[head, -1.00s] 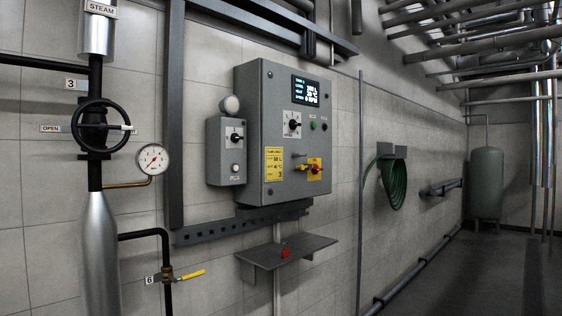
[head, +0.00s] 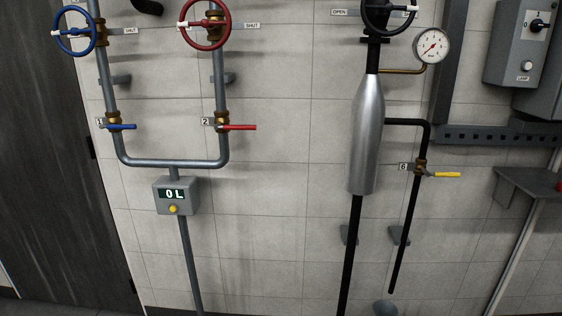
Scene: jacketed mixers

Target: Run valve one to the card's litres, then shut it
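Valve one (head: 123,127) is a small brass valve with a blue lever and a tag that seems to read 1, on the left vertical pipe. Its lever points right, across the pipe. A blue handwheel (head: 75,31) sits higher on the same pipe, with a label reading SHUT beside it. Below, the pipes join at a grey meter box (head: 176,197) whose display reads 0 L, with a yellow button under it. The yellow card on the control panel is out of view now. Neither of my grippers is in view.
Valve 2 with a red lever (head: 238,127) and a red handwheel (head: 205,25) is on the neighbouring pipe. A black handwheel, a gauge (head: 431,46) and valve 6's yellow lever (head: 447,174) are further right. A shelf (head: 530,187) juts out at right. A dark door (head: 45,170) is at left.

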